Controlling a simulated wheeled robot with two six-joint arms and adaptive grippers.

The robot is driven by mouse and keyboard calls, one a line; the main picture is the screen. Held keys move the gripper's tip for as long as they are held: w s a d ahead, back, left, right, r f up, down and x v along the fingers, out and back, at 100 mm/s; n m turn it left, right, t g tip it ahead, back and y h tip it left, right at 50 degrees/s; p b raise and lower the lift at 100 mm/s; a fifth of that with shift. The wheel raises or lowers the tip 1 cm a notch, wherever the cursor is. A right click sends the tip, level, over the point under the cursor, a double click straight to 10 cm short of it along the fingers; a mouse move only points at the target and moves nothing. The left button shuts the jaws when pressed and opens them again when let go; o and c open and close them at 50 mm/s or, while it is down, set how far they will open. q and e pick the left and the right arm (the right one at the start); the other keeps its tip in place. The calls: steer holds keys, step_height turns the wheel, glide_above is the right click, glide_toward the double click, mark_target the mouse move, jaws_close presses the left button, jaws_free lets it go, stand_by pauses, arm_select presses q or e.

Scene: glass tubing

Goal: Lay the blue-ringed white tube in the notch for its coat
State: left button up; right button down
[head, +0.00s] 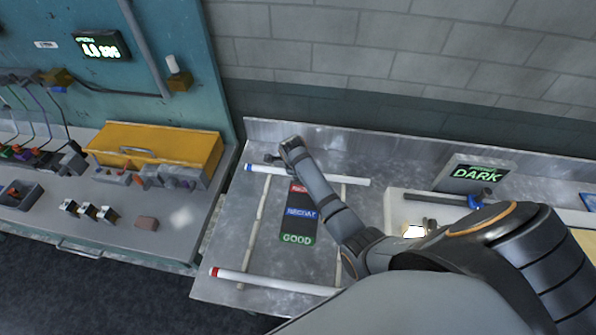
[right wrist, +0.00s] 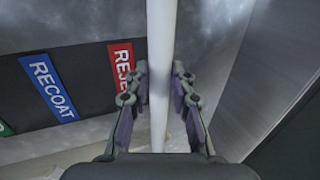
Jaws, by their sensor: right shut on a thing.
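The white tube with a blue ring (head: 340,179) near its left end lies across the back of the metal bench in the head view. My right gripper (head: 272,160) is over its left part, and my forearm crosses in front of the tube. In the right wrist view the white tube (right wrist: 160,45) runs between the two fingers of my right gripper (right wrist: 158,95), which is shut on it. The blue ring is outside that view. I cannot tell whether the tube touches the rails. My left gripper is not in view.
Two pale rails (head: 254,232) run front to back. A red-ringed white tube (head: 270,283) lies across their front. Between them is a dark panel (head: 297,228) marked RECOAT and GOOD, with a red REJECT label (right wrist: 122,65). A display reading DARK (head: 478,173) stands right.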

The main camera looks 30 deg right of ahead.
steer(key=c, duration=1.6)
jaws_free()
steer(key=shift+d+f, duration=0.15)
steer(key=shift+f, duration=0.05)
steer(key=shift+o, duration=1.2)
steer(key=shift+d, duration=0.15)
steer(key=shift+o, duration=1.1)
steer(key=shift+r, duration=0.4)
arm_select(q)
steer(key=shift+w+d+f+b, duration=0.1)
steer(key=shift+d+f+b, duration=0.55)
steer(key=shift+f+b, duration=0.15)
arm_select(e)
steer(key=v, duration=1.2)
steer(key=shift+r, duration=0.15)
